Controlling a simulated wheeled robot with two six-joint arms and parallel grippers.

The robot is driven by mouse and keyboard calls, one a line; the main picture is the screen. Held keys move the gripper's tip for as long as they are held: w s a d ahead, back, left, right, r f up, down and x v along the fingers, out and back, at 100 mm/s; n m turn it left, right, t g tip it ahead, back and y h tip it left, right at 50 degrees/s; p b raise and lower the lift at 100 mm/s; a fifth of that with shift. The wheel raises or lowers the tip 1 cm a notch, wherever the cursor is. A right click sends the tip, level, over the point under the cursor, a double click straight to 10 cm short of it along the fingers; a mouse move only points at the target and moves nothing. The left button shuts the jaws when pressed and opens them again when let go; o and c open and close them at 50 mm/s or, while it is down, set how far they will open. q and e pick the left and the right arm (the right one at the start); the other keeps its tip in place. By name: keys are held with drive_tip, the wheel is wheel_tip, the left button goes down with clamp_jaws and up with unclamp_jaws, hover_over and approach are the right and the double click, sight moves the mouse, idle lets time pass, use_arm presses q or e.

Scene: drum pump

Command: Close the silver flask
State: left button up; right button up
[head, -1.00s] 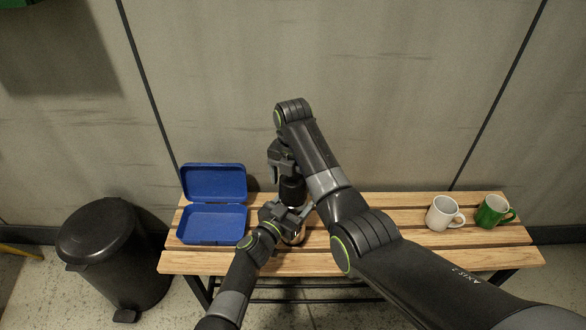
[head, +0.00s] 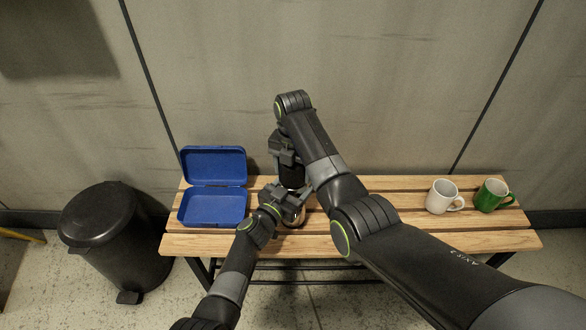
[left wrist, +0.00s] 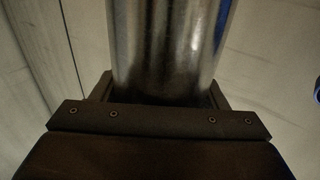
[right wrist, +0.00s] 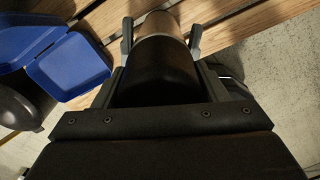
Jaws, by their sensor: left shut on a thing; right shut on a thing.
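The silver flask (head: 292,220) stands upright at the middle of the bench, mostly hidden by my arms in the head view. Its shiny metal body (left wrist: 165,45) fills the left wrist view between my left gripper's fingers. My left gripper (head: 294,199) is shut on the flask body from the front. My right gripper (head: 290,163) is above it, shut on the black lid (head: 291,178). In the right wrist view the black lid (right wrist: 158,72) lies between the fingers, in line with the flask body (right wrist: 160,22). Whether the lid is fully seated cannot be told.
The slatted wooden bench (head: 390,241) holds an open blue lunch box (head: 213,206) to the left. A white mug (head: 442,197) and a green mug (head: 490,196) stand at the right end. A black bin (head: 105,240) stands on the floor at left.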

drive_tip(key=m, duration=0.6)
drive_tip(key=shift+m, duration=0.3)
drive_tip(key=m, duration=0.6)
drive_tip(key=shift+m, duration=0.3)
drive_tip(key=o, duration=1.1)
drive_tip(key=shift+r, duration=2.25)
drive_tip(key=shift+c, duration=0.7)
